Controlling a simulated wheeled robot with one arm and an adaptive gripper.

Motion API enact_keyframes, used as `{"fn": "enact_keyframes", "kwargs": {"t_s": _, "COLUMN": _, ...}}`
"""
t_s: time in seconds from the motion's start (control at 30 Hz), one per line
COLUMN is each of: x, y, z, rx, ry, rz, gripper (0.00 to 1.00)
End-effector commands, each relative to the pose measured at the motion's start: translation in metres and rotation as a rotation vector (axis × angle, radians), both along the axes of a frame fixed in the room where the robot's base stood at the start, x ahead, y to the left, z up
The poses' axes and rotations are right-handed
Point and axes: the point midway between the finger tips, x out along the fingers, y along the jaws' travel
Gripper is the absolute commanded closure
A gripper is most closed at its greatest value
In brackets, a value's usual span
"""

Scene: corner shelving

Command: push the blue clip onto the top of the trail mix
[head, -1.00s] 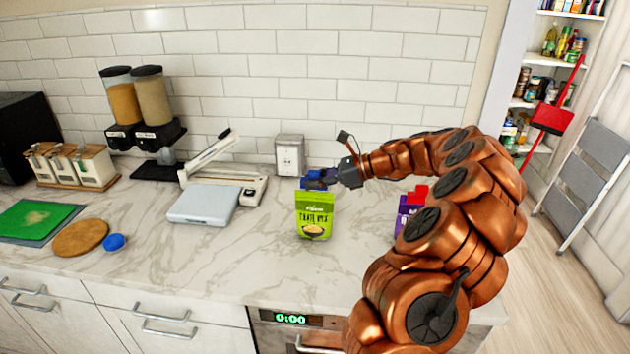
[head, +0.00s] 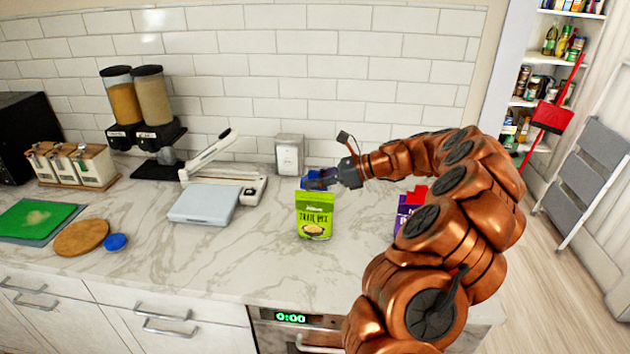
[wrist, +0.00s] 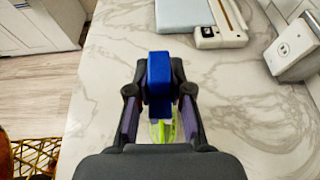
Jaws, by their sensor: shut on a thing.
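The trail mix (head: 314,222) is a bright green pouch standing upright on the marble counter. My gripper (head: 318,181) is just above and behind the pouch top in the head view, reaching in from the right. It is shut on the blue clip (wrist: 159,72), a small block that sits between the fingertips in the wrist view. In the head view the fingers partly cover the clip. A bit of the green pouch also shows between the fingers in the wrist view (wrist: 161,131). I cannot tell whether the clip touches the pouch top.
A purple package with a red clip (head: 405,213) stands to the right, partly behind my arm. A flat scale (head: 204,204) and a sealer (head: 230,181) are to the left. A grey box (head: 289,155) stands against the wall.

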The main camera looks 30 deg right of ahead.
Motion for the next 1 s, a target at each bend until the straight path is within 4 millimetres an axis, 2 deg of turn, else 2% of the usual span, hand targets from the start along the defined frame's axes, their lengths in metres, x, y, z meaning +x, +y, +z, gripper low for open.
{"fn": "enact_keyframes", "kwargs": {"t_s": 0.67, "x": 0.0000, "y": 0.0001, "z": -0.0004, "rx": 0.000, "ry": 0.000, "rz": 0.000, "gripper": 0.97}}
{"fn": "enact_keyframes", "kwargs": {"t_s": 1.0, "x": 0.0000, "y": 0.0002, "z": -0.0065, "rx": 0.000, "ry": 0.000, "rz": 0.001, "gripper": 0.97}}
